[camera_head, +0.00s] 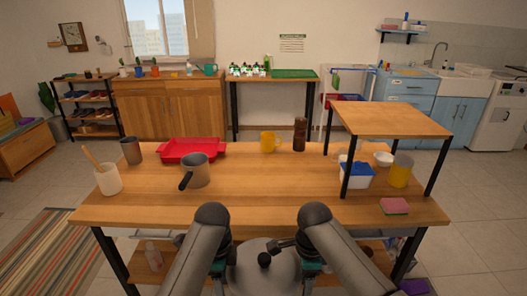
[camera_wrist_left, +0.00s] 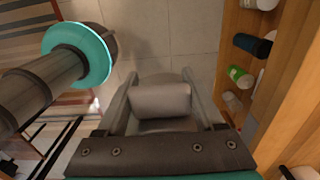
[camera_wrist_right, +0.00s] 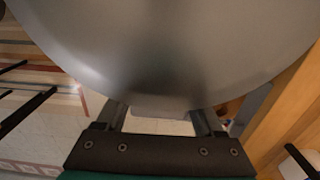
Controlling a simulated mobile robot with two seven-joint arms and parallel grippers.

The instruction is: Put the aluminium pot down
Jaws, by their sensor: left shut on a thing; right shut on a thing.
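The aluminium pot (camera_head: 275,280) is a round grey shape low between my two arms, with a dark knob and a dark bar near its top. In the right wrist view its large grey curved surface (camera_wrist_right: 170,50) fills the top. My left gripper (camera_wrist_left: 160,97) is shut on a grey, handle-like part of it. My right gripper (camera_wrist_right: 158,116) is shut at its edge; the exact grip is hidden beneath the grey surface. Both grippers are in front of the wooden table (camera_head: 290,205), apart from its top.
The front middle of the table is clear. A dark-handled grey pan (camera_head: 197,171), red tray (camera_head: 190,149), yellow mug (camera_head: 268,141) and brown bottle (camera_head: 300,133) stand farther back. At right are a raised shelf (camera_head: 390,120), white-blue box (camera_head: 356,176), yellow-grey can (camera_head: 400,171) and sponge (camera_head: 394,206).

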